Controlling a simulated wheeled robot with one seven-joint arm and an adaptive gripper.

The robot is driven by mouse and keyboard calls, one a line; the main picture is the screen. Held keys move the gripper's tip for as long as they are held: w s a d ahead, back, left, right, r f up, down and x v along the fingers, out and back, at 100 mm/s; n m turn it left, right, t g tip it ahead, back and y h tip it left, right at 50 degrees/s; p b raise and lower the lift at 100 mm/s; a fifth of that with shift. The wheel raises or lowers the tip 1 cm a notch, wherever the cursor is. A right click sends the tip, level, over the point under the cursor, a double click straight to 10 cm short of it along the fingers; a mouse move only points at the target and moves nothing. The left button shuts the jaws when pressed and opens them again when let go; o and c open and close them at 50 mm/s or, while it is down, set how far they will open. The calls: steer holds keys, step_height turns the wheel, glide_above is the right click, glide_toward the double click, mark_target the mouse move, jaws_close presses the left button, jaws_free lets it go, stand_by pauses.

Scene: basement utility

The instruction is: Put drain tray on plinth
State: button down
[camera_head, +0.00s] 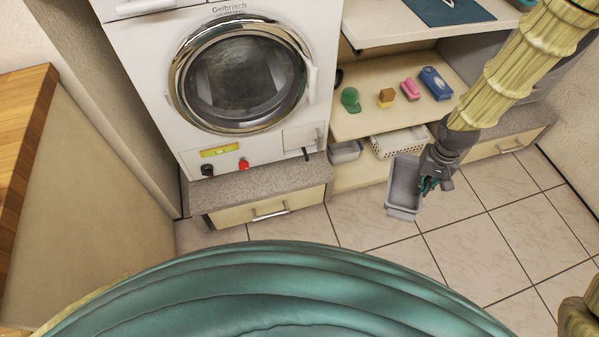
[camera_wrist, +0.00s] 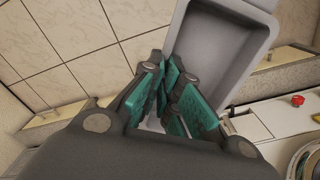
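The drain tray (camera_head: 404,185) is a grey rectangular open tray, held above the tiled floor in the head view. My gripper (camera_head: 428,183) is at its right side, with its fingers shut on the tray's edge. In the wrist view, the teal finger pads (camera_wrist: 175,92) pinch the near wall of the tray (camera_wrist: 222,48), whose empty inside shows. The plinth (camera_head: 265,187) is a speckled grey slab over a drawer, under the washing machine. Its front strip of top is bare. The tray is apart from it, to its right.
The washing machine (camera_head: 238,75) stands on the plinth, with red (camera_head: 244,164) and black knobs low on its front. Shelves to the right hold a white basket (camera_head: 398,144), a grey bin (camera_head: 345,152) and several small items. Another drawer unit (camera_head: 500,145) is at right. The floor is clear.

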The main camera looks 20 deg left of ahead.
step_height(320, 180, down, 19)
steer(key=s+b, duration=0.1)
steer(key=b, duration=1.6)
steer(key=shift+d, duration=0.25)
steer(key=shift+s+f, duration=0.1)
steer(key=shift+s, duration=0.05)
steer(key=shift+a, duration=0.1)
